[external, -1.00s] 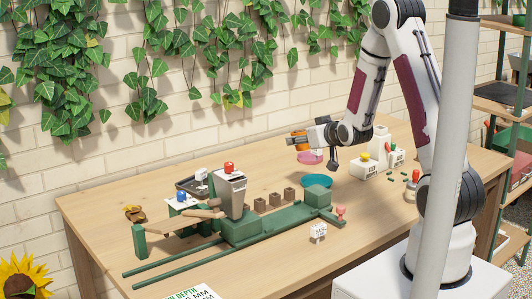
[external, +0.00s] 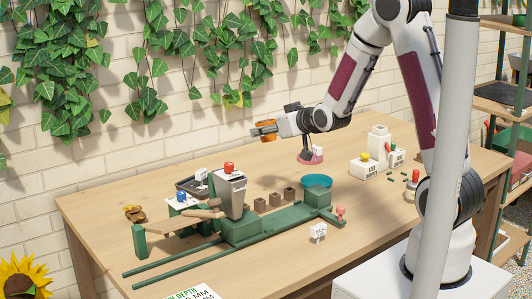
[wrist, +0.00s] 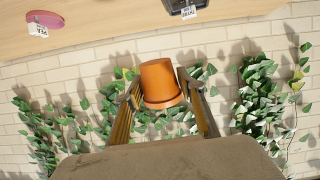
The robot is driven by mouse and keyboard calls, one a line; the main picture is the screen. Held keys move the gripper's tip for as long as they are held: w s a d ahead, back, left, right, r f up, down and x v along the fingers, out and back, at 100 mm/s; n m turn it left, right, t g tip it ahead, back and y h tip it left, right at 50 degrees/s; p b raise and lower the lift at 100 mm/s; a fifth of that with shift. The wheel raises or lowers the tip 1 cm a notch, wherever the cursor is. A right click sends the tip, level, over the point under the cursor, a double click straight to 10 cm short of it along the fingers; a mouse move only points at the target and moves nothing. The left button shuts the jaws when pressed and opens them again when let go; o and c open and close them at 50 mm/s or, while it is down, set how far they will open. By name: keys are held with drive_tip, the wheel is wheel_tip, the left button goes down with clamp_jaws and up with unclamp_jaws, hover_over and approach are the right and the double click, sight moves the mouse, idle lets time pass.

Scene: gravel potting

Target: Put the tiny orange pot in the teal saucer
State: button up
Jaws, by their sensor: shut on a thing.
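The tiny orange pot (external: 268,138) is between the fingers of my gripper (external: 262,131), raised above the table near the brick wall. In the wrist view the pot (wrist: 159,82) sits between the two fingers of my gripper (wrist: 160,98), which are shut on it. The wrist picture is turned over, with the table at its top. The saucer is not visible in the wrist view.
A pink saucer (external: 304,159) lies on the table below my wrist, with a white label beside it. A green rail fixture (external: 240,232) with a grey hopper (external: 229,190) stands in front. Small brown pots (external: 275,199) stand in a row. White blocks (external: 364,168) are at right.

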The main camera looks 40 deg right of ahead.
drive_tip(key=shift+d, duration=0.45)
drive_tip(key=d+f+m+h, duration=0.1)
drive_tip(key=d+f, duration=0.3)
drive_tip(key=d, duration=0.5)
drive_tip(key=s+d+f+m+h, duration=0.1)
drive_tip(key=d+f, duration=0.3)
drive_tip(key=d, duration=0.6)
drive_tip(key=shift+s+f, duration=0.2)
drive_tip(key=shift+f, duration=0.15)
drive_tip(key=shift+f, duration=0.1)
drive_tip(key=shift+f, duration=2.8)
drive_tip(key=shift+f, duration=0.1)
drive_tip(key=shift+f, duration=1.8)
